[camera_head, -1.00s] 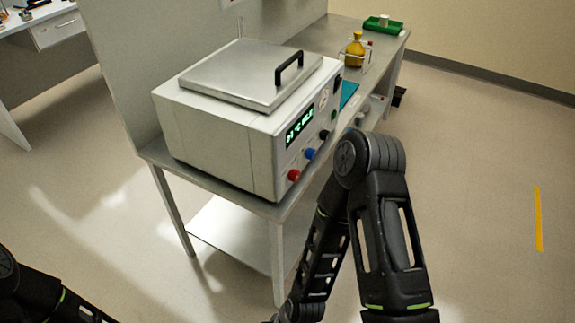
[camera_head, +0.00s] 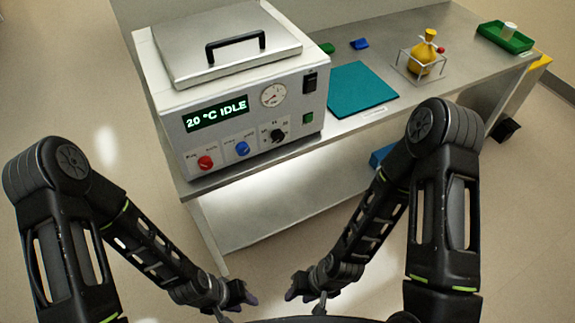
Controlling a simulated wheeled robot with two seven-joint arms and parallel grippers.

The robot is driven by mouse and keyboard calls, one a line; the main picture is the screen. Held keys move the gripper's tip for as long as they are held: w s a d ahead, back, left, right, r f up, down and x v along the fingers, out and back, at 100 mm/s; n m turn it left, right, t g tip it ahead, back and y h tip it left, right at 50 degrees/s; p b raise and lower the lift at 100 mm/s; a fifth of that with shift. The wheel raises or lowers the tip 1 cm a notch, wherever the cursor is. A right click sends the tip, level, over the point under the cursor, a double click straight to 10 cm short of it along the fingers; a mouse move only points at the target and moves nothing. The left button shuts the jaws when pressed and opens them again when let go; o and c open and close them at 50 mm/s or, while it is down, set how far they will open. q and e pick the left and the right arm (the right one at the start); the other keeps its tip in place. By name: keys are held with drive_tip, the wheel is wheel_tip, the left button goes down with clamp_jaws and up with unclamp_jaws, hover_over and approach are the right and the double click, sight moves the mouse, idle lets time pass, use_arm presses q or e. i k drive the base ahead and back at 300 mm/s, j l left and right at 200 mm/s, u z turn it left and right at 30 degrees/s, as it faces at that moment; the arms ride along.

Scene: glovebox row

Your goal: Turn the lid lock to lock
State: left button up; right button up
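The white machine (camera_head: 170,95) stands on the bench with its grey metal lid (camera_head: 222,55) shut and a black handle (camera_head: 235,46) on top. Its front has a red knob (camera_head: 205,162), a blue knob (camera_head: 242,149) and a black knob (camera_head: 278,135). The small labels are unreadable, so I cannot tell which one is the lid lock. The display (camera_head: 215,114) reads 20 °C IDLE. My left gripper (camera_head: 246,297) and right gripper (camera_head: 292,293) are low in front of the bench, away from the panel. Their fingers are too small to judge.
The steel bench (camera_head: 385,125) runs right, with a teal mat (camera_head: 360,88), a yellow flask (camera_head: 424,55) in a clear stand and a green tray (camera_head: 506,38). A lower shelf (camera_head: 280,205) sits beneath. The floor in front is open.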

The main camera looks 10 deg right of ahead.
sight(206, 163)
drive_tip(key=k+l, duration=0.1)
drive_tip(key=l, duration=0.8)
drive_tip(key=k+l, duration=0.1)
drive_tip(key=l, duration=0.85)
